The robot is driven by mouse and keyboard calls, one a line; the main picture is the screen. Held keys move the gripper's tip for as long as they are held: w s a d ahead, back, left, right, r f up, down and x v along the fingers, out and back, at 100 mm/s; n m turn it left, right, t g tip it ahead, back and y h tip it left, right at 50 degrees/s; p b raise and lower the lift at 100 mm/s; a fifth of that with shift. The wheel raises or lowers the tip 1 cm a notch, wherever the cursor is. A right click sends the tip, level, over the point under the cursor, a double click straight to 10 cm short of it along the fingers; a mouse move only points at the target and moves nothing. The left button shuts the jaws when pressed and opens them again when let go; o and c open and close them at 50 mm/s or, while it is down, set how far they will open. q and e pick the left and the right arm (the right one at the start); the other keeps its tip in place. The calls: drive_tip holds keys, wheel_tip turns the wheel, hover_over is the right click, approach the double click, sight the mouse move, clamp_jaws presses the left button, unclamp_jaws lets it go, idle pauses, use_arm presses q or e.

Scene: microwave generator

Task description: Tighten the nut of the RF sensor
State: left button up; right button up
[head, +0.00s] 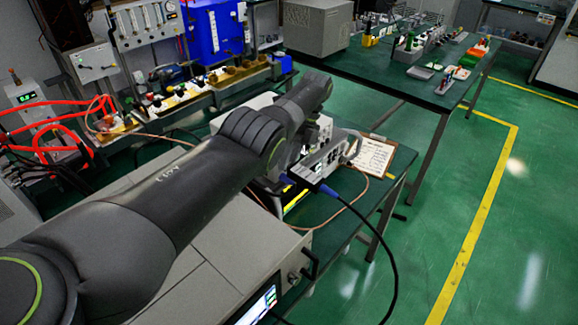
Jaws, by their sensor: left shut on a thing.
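My left arm reaches in from the lower left, and its wrist bends down over the instruments on the bench. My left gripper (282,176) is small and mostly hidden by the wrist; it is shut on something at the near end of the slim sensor. The RF sensor appears to be the slim grey body with blue ends (312,183), lying in front of a silver instrument panel (325,157). A black cable (385,250) runs from its right end. The nut is too small and covered to make out. My right gripper is not in view.
A grey instrument with a lit screen (262,304) stands in the foreground. A clipboard with paper (373,157) lies on the bench beyond the panel. A thin copper-coloured cable (350,207) loops near the sensor. Green floor (440,190) is open to the right.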

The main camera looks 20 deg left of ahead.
use_arm(q)
drive_tip(key=shift+s+f, duration=0.1)
drive_tip(key=shift+f, duration=0.05)
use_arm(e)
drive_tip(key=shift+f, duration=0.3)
use_arm(q)
drive_tip(key=o, duration=1)
